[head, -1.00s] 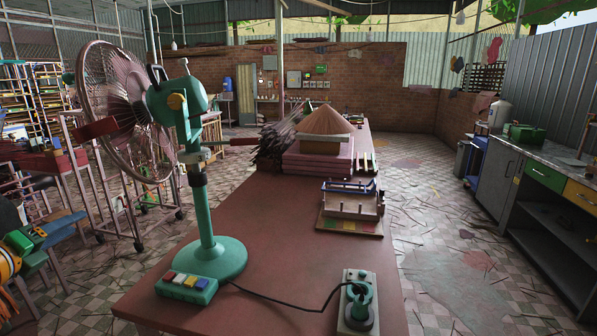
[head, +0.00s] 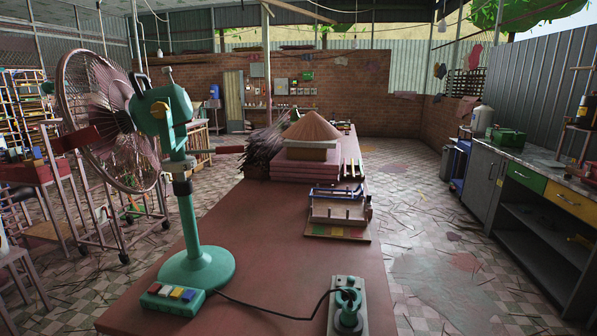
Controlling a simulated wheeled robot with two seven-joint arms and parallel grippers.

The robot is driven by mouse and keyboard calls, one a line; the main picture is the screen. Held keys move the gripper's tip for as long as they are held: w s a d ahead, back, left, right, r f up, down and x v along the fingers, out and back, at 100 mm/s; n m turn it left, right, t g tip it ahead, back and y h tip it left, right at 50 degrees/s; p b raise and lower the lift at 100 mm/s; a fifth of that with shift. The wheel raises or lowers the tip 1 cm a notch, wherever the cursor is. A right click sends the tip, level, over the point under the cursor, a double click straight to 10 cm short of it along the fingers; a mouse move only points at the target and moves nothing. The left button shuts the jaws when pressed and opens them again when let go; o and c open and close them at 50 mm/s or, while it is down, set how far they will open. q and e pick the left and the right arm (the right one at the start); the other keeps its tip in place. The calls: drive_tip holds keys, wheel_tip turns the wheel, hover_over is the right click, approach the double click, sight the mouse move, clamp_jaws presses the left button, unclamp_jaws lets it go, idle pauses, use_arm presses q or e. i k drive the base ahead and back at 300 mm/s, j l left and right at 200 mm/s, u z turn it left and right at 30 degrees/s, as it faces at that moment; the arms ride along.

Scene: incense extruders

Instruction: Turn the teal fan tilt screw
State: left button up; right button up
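The teal fan (head: 197,245) stands upright on the near left of the long red table. Its round caged head (head: 105,120) faces left. I cannot tell for certain which of these is the tilt screw. Neither of my grippers shows in the head view, and nothing touches the fan's knob or neck.
On the red table (head: 275,230) are a teal button box (head: 172,299), a socket strip with a plug (head: 347,310), a wooden rack (head: 338,210) and stacked pink boards (head: 300,172) under a tan cone (head: 310,127). A workbench (head: 540,175) stands at right. The table middle is clear.

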sight(158, 108)
drive_tip(key=u, duration=1.25)
